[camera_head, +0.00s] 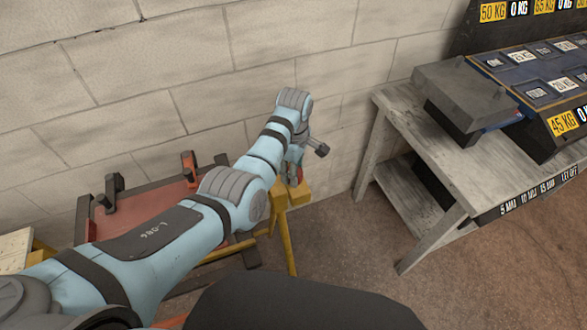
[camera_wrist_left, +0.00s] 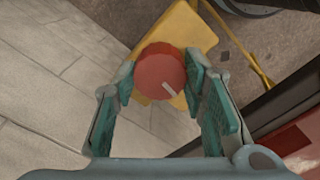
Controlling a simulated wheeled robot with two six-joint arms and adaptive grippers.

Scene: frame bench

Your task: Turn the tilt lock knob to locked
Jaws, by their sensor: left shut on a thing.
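The tilt lock knob (camera_wrist_left: 158,68) is round and red with a ridged edge. A pale pointer line on its face points to the lower right in the left wrist view. It sits over a yellow bracket (camera_wrist_left: 186,32). My left gripper (camera_wrist_left: 161,82) has its two green-padded fingers on either side of the knob and is shut on it. In the head view my left gripper (camera_head: 296,170) is low by the wall, above the yellow post (camera_head: 284,215), and mostly hides the knob. No lock markings are readable. My right gripper is not in view.
A red frame with dark bars (camera_head: 150,205) stands left, partly behind my left arm. A grey wooden bench (camera_head: 395,120) with a metal block and weight-labelled trays stands right. A block wall (camera_head: 290,40) is close behind. Floor (camera_head: 340,265) is clear between frame and bench.

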